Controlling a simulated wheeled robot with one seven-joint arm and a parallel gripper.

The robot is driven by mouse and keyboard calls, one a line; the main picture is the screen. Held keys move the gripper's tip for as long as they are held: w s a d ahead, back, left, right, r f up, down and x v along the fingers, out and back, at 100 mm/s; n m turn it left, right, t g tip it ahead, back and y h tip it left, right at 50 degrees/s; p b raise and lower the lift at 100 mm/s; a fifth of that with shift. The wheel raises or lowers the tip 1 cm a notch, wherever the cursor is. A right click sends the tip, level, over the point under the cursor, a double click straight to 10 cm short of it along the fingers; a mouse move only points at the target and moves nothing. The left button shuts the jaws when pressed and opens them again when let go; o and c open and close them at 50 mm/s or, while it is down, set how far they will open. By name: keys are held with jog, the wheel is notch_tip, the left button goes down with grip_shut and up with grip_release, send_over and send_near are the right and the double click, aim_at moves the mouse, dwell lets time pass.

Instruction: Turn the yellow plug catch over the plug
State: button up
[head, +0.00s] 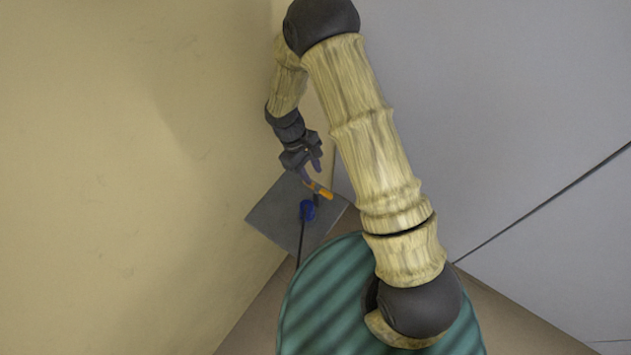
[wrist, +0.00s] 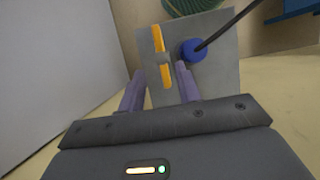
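The yellow-orange plug catch (head: 319,189) is a narrow bar on a grey plate (head: 268,217). In the wrist view the catch (wrist: 157,40) stands nearly upright on a grey pivot (wrist: 159,59), to the left of the round blue plug (wrist: 193,51) and not across it. The plug (head: 307,211) sits on the plate, with a dark cord leading away. My gripper (wrist: 160,68) is open, its two purple fingers apart. In the wrist view the lower end of the catch shows between the fingers. I cannot tell whether either finger touches it.
The dark cord (wrist: 228,27) runs to the upper right in the wrist view. A tan wall (head: 120,170) is close on the left, and a grey wall (head: 520,110) is on the right. A blue object (wrist: 295,8) shows at the wrist view's top right corner.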

aim_at(317, 186)
jog(key=shift+p+x, duration=0.9)
jog(key=shift+x, duration=1.8)
jog(key=shift+a, duration=0.1)
grip_shut()
jog(key=shift+a, duration=0.1)
